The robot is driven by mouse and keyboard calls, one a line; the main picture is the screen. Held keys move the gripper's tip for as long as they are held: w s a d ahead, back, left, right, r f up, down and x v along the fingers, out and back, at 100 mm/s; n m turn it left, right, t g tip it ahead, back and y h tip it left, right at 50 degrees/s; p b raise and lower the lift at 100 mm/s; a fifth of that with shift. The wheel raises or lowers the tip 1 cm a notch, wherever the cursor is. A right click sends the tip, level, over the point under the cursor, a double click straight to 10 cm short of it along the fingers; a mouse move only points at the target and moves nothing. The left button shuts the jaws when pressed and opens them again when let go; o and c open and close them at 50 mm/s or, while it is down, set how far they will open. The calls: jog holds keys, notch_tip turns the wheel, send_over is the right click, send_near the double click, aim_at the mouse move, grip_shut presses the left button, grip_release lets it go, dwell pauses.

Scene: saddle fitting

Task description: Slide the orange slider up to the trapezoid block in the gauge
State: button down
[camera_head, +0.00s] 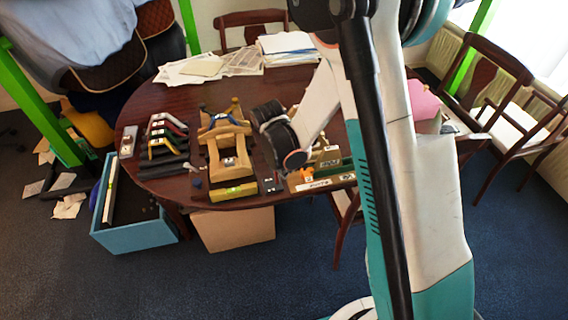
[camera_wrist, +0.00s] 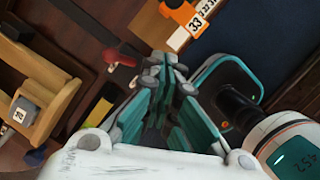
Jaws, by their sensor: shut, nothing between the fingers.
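The orange slider (camera_wrist: 183,12) is at the top of the wrist view, beside a pale gauge strip (camera_wrist: 178,40) with a number tag reading 33. My gripper (camera_wrist: 165,62) is shut and empty, its teal fingers together below the slider in the picture and apart from it. In the head view a small orange patch (camera_head: 307,174) shows at the gauge (camera_head: 325,182) near the table's front edge. My arm covers part of that area, and the gripper fingers are hard to make out there. I cannot identify the trapezoid block for sure in either view.
A wooden frame (camera_wrist: 60,68) with a grey tagged block (camera_wrist: 20,108) lies left in the wrist view. A red part (camera_wrist: 120,54) is near the fingers. On the table (camera_head: 135,105) stand saddle-shaped pieces (camera_head: 165,138) and papers (camera_head: 205,67). A blue bin (camera_head: 135,240) is on the floor.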

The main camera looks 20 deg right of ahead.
aim_at(309, 175)
jog(key=d+f, duration=0.1)
jog(key=w+d, duration=0.1)
jog(key=d+f+b, duration=0.1)
jog(key=shift+w+d+f, duration=0.15)
jog(key=shift+w+f, duration=0.15)
jog(key=shift+f, duration=0.05)
jog(key=shift+w+d, duration=0.2)
jog(key=shift+d, duration=0.2)
